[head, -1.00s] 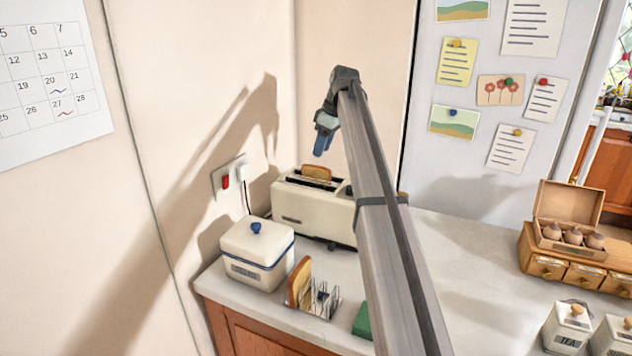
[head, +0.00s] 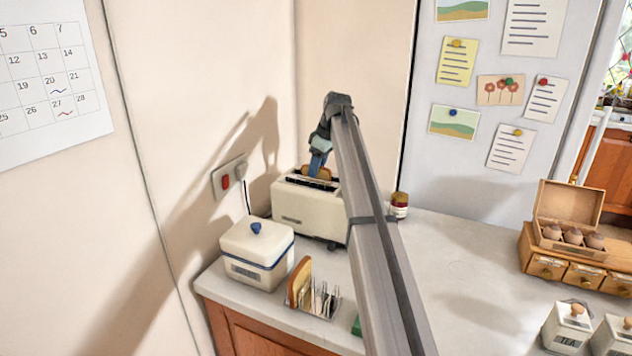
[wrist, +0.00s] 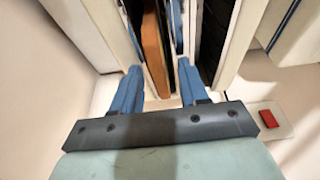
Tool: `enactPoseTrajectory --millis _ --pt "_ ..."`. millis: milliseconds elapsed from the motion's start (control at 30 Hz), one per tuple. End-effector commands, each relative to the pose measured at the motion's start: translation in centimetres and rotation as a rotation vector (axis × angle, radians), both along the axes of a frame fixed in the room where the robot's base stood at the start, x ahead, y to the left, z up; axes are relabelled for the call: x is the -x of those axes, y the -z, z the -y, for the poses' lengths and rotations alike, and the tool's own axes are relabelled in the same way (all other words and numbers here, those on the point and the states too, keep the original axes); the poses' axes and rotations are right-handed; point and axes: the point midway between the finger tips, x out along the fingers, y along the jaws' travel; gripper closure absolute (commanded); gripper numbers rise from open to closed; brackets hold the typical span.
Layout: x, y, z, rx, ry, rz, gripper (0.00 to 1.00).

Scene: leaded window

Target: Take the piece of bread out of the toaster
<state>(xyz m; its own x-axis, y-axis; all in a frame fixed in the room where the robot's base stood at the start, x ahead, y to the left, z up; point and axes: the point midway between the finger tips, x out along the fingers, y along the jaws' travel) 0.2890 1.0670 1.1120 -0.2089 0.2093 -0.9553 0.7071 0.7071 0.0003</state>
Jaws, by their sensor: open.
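The cream toaster (head: 305,215) stands on the counter by the wall corner. The brown-edged piece of bread (head: 327,173) sticks up from its slot, partly hidden by my gripper (head: 318,168). In the wrist view the bread (wrist: 154,50) shows as a narrow brown slab in the slot of the toaster (wrist: 232,40). The blue fingers of my gripper (wrist: 158,80) are open, one on each side of the bread. I cannot tell whether either finger touches it.
A lidded cream box (head: 257,268) stands close in front of the toaster. A rack (head: 320,300) with another bread slice (head: 300,281) is nearer. A wall socket with a red switch (head: 226,181) is at the left. The counter's middle right is clear.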

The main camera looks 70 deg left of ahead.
Motion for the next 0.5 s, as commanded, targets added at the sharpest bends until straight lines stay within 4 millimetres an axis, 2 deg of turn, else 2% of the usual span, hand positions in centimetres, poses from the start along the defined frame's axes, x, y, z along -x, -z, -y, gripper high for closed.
enactPoseTrajectory --millis 500 --pt "0.00 0.42 0.02 0.000 0.000 0.000 0.56"
